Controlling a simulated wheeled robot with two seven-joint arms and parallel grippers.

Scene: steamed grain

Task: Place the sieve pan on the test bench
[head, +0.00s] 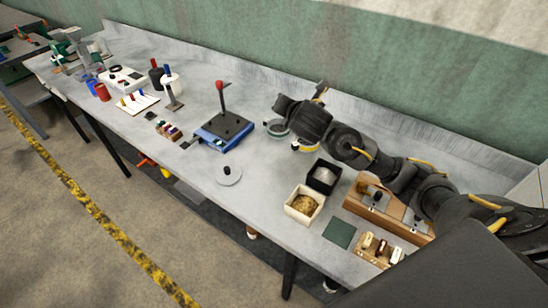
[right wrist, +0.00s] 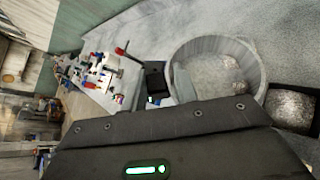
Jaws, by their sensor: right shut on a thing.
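The sieve pan (head: 277,128) is a round, pale grey pan with a raised rim. In the head view its rim shows just below the end of my right arm, near the back of the grey test bench (head: 262,190). My right gripper (head: 284,117) is shut on the pan, and its fingertips are hard to make out. In the right wrist view the pan (right wrist: 217,72) lies beyond the dark gripper housing, with light grainy material visible inside its rim. I cannot tell whether its base touches the bench. My left gripper is not in view.
A blue-based device with a red-knobbed lever (head: 226,130) stands left of the pan. A grey disc with a black knob (head: 229,174) lies in front. A black box (head: 323,176), a white box of golden grain (head: 304,204) and a wooden case (head: 390,208) stand to the right.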

